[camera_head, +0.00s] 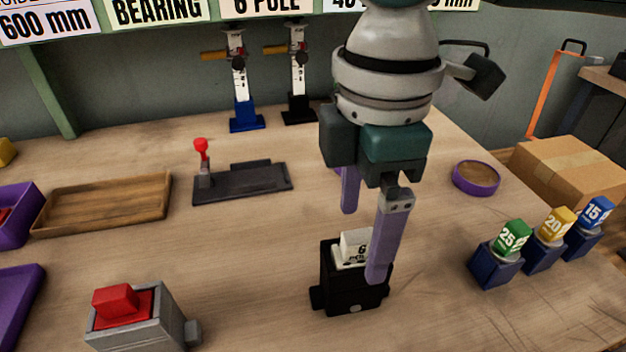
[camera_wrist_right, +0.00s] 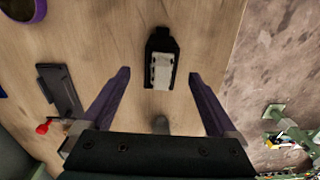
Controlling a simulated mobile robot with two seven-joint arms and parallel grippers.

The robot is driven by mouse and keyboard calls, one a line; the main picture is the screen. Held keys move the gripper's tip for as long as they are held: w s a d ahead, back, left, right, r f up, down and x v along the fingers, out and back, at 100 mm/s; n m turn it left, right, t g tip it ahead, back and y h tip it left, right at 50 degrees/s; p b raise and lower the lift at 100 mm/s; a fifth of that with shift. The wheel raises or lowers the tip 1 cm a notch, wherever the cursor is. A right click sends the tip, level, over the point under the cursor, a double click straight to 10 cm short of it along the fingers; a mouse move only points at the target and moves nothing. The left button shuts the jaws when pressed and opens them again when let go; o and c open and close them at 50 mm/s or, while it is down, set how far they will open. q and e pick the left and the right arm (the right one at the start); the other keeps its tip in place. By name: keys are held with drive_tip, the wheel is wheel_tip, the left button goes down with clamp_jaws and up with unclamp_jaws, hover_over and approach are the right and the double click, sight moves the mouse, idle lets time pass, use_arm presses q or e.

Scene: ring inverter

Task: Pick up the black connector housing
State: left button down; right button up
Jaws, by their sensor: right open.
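The black connector housing (camera_head: 352,297) stands upright on the wooden table near the front middle, with a white labelled block (camera_head: 352,247) in its top. In the right wrist view the housing (camera_wrist_right: 160,42) lies ahead, roughly centred between the fingers, with the white block (camera_wrist_right: 161,71) showing. My right gripper (camera_head: 362,246) is open, its purple fingers pointing down above and around the housing's near and far sides. One finger hides part of its right side in the head view. I cannot tell whether a finger touches it. My left gripper is not in view.
A grey fixture with a red block (camera_head: 135,315) stands at front left. A dark base with a red-knobbed lever (camera_head: 240,182) and a wooden tray (camera_head: 105,203) lie behind. Numbered blue blocks (camera_head: 497,262) stand at right, near a round purple dish (camera_head: 476,178).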

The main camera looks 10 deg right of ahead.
sight(356, 254)
wheel_tip(356, 254, down, 5)
drive_tip(key=shift+s+a+r+b, duration=0.1)
drive_tip(key=shift+b, duration=0.25)
clamp_jaws()
idle(0.6)
